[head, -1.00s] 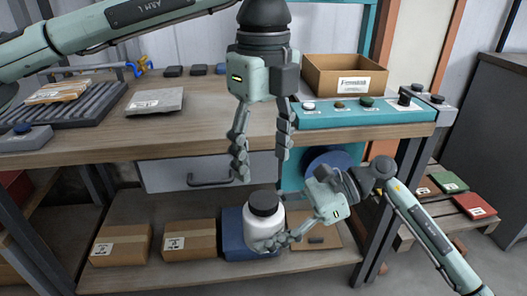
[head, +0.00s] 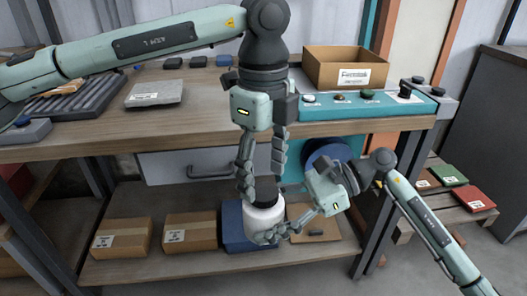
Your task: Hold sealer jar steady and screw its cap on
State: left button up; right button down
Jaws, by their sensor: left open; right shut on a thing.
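The white sealer jar (head: 264,221) stands upright in front of the lower shelf, with its dark cap (head: 265,190) on top. I cannot tell how tightly the cap sits. My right gripper (head: 268,238) comes from the right and is shut on the lower part of the jar; its fingers hide part of the jar's base. My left gripper (head: 261,184) points straight down over the jar. Its fingers are open, one at the cap's left side and the other at its upper right. I cannot tell whether they touch the cap.
The workbench (head: 200,130) is behind, with a control panel (head: 375,106) and an open cardboard box (head: 345,68) at its right. The lower shelf (head: 180,262) holds two closed cartons (head: 190,232) and a blue box (head: 233,226) close behind the jar.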

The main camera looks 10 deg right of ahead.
aim_at(263, 213)
pick_arm(q)
jog(key=shift+f, duration=1.35)
jog(key=shift+c, duration=0.4)
